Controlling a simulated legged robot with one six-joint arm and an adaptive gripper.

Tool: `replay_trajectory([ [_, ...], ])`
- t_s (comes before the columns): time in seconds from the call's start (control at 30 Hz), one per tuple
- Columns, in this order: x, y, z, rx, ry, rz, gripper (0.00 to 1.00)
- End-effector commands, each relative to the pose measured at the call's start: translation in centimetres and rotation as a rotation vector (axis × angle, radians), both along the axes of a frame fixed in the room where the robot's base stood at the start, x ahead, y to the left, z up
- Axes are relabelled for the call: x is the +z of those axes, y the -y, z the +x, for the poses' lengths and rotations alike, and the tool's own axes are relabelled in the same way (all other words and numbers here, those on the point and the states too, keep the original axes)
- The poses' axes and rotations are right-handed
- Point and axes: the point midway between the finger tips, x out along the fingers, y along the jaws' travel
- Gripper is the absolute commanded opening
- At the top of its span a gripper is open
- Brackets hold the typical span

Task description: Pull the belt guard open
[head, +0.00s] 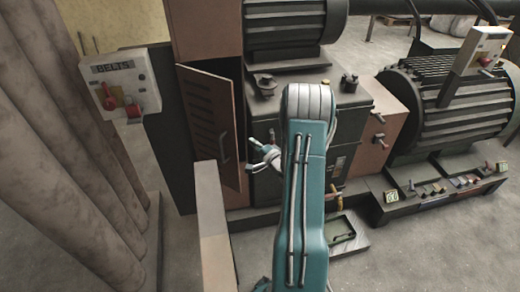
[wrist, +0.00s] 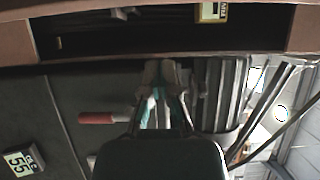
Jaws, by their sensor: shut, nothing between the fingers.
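A small dark handle (head: 222,145) is near that edge. My gripper (head: 261,156) is just right of the door's free edge, shut and empty; I cannot tell whether it touches the door. In the wrist view my gripper's fingers (wrist: 161,78) are together, below a brown-framed dark opening (wrist: 150,38). My arm hides part of the machine.
The BELTS control panel (head: 122,82) with red levers is left of the guard. Thick grey columns (head: 65,150) fill the left. A low brown post (head: 212,225) stands in front of the guard. A ribbed motor (head: 460,105) is right. A red handle (wrist: 97,118) shows in the wrist view.

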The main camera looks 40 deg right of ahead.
Motion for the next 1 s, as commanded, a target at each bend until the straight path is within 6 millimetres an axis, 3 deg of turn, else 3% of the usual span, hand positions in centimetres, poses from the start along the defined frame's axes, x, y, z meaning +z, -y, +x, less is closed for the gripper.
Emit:
replay_trajectory([
  [0.23,0.0,0.2,3.4,0.001,0.001,0.0,0.0],
  [0.53,0.0,-3.2,2.3,0.0,0.0,0.001,0.0],
  [1.0,0.0,-3.9,2.1,-0.001,0.0,0.001,0.0],
])
